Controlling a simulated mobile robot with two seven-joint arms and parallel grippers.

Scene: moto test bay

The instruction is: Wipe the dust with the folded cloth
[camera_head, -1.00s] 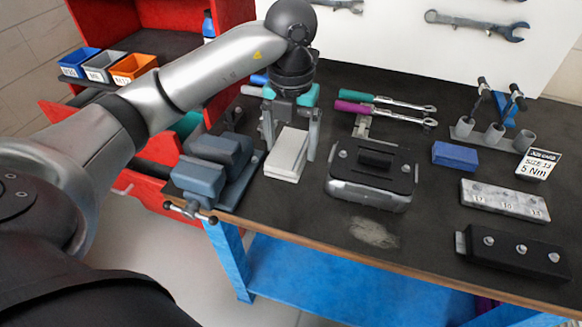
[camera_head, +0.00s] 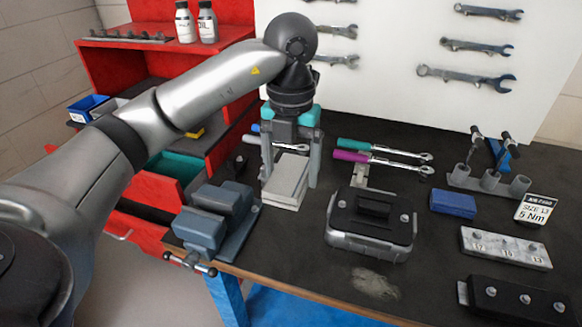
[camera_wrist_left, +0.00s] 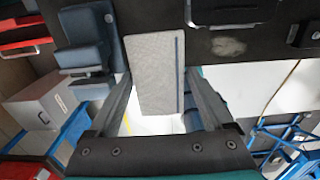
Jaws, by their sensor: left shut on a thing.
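The folded cloth is pale grey and layered. It is between the fingers of my left gripper (camera_head: 290,181), which is shut on it, just right of the vise in the head view. In the left wrist view the cloth (camera_wrist_left: 152,75) is a flat grey rectangle with a dark blue stripe along its right side. It looks slightly above the bench; the gap is hard to judge. The dust (camera_head: 375,282) is a pale smudge on the dark bench top, in front of the black case and to the right of the cloth. It also shows in the left wrist view (camera_wrist_left: 228,46). My right gripper is not in view.
The vise (camera_head: 213,220) stands close to the left of the cloth. The black case (camera_head: 370,222) stands to its right, behind the dust. Ratchets (camera_head: 383,155) lie behind. A blue block (camera_head: 453,203) and socket holders (camera_head: 505,247) are farther right. The bench's front edge is near the dust.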

